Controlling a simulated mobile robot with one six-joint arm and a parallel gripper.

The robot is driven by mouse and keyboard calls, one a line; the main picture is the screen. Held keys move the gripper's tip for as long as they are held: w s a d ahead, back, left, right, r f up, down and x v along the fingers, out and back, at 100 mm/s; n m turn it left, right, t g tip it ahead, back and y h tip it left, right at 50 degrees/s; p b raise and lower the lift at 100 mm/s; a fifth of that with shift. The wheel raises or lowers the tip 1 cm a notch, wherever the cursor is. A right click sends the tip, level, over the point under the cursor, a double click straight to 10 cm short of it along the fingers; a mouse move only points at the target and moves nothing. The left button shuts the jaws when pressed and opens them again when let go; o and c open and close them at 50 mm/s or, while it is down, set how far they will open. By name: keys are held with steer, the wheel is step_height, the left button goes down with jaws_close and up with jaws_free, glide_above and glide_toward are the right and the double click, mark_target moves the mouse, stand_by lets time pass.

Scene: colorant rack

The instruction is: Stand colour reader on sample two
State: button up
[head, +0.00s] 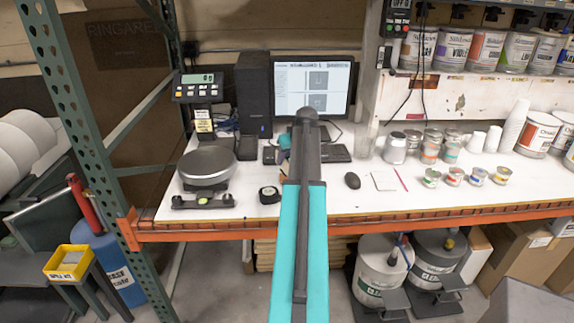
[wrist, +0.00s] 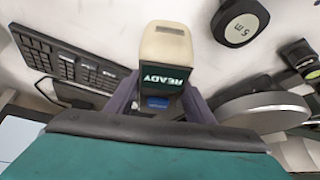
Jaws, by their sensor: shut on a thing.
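The colour reader (wrist: 164,50) is a cream block with a dark green face reading "READY", upside down in the wrist view. My gripper (wrist: 160,97) is shut on it, with one finger at each side. In the head view my arm hides the gripper and most or all of the reader, in front of the monitor and keyboard. Several small open sample cans stand in a front row on the right of the bench, among them one with an orange-red label (head: 453,176). Their numbers are too small to read, so I cannot tell which is sample two.
A scale (head: 206,168) and a tape measure (head: 269,194) are left of my arm. A keyboard (head: 335,153), mouse (head: 352,181) and paper with a red pencil (head: 401,180) lie to its right. Larger tins (head: 429,152) and cups (head: 513,124) stand behind the sample cans.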

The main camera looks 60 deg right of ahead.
steer(key=shift+w+d+r, duration=0.1)
steer(key=shift+w+d+p, duration=0.3)
steer(key=shift+w+d, duration=0.05)
steer(key=shift+w, duration=0.1)
steer(key=shift+f+p, duration=0.85)
steer(key=shift+f, duration=1)
steer(key=shift+f, duration=0.15)
steer(key=o, duration=1.6)
steer(key=shift+a, duration=0.1)
steer(key=shift+s+r, duration=0.15)
steer(key=shift+r, duration=0.05)
steer(key=b+v, duration=0.3)
steer(key=v, duration=0.8)
steer(key=shift+s+a+r, duration=0.1)
steer(key=shift+r, duration=0.2)
